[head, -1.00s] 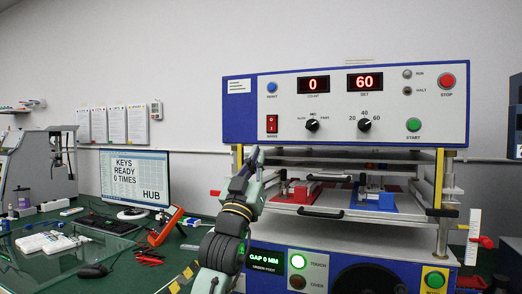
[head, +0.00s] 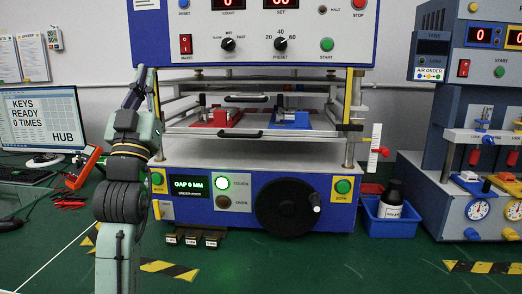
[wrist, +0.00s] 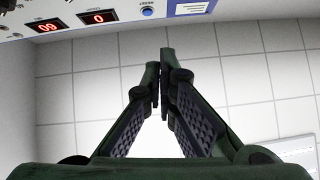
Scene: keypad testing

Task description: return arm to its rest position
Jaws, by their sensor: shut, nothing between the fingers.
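My gripper (head: 138,88) points upward at the left front of the keypad testing machine (head: 260,180), with my arm upright below it in the head view. In the wrist view my gripper (wrist: 160,95) has its fingertips together with nothing between them. Behind the fingers there is a tiled surface, and the machine's panel (wrist: 110,15) with red displays shows upside down at the top left. The gripper appears apart from the machine, though the head view does not show the depth clearly.
A monitor (head: 42,118) and an orange handheld device (head: 84,167) stand at the left. Yellow-black tape (head: 170,269) marks the green table.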

